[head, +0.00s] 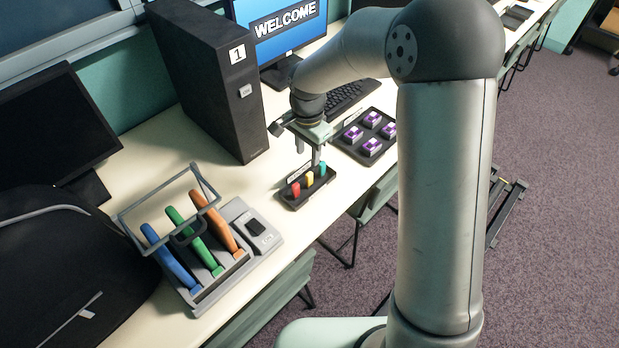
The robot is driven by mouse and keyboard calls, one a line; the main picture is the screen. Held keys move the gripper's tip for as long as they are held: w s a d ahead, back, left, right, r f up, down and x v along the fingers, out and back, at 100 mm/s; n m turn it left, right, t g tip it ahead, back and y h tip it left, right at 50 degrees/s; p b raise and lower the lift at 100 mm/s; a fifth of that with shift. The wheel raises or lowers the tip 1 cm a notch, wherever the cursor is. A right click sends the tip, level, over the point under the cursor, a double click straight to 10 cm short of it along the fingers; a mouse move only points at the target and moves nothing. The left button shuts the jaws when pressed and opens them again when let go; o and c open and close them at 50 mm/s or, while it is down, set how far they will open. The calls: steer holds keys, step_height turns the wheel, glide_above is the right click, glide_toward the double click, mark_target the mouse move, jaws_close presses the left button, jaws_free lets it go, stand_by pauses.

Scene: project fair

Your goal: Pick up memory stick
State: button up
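A small black holder (290,203) stands near the table's front edge with three small upright coloured sticks, which look like the memory sticks. They are a red stick (296,190), a yellow stick (309,179) and a teal stick (322,169). My gripper (308,158) points down just above and behind the holder. Its two fingers look apart, with nothing visible between them. The nearer finger comes close to the yellow and teal sticks in the picture; I cannot tell whether it touches.
A black tray (371,158) with several purple-and-white blocks lies to the right, near a keyboard (352,95). A black computer tower (205,80) stands behind left. A grey rack (188,292) with blue, green and orange handles is at left.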

mark_target(309, 174)
step_height(309, 174, down, 9)
steer(key=shift+d+f+p, duration=0.15)
steer(key=shift+f+p, duration=0.05)
steer(key=shift+p, duration=0.4)
jaws_close()
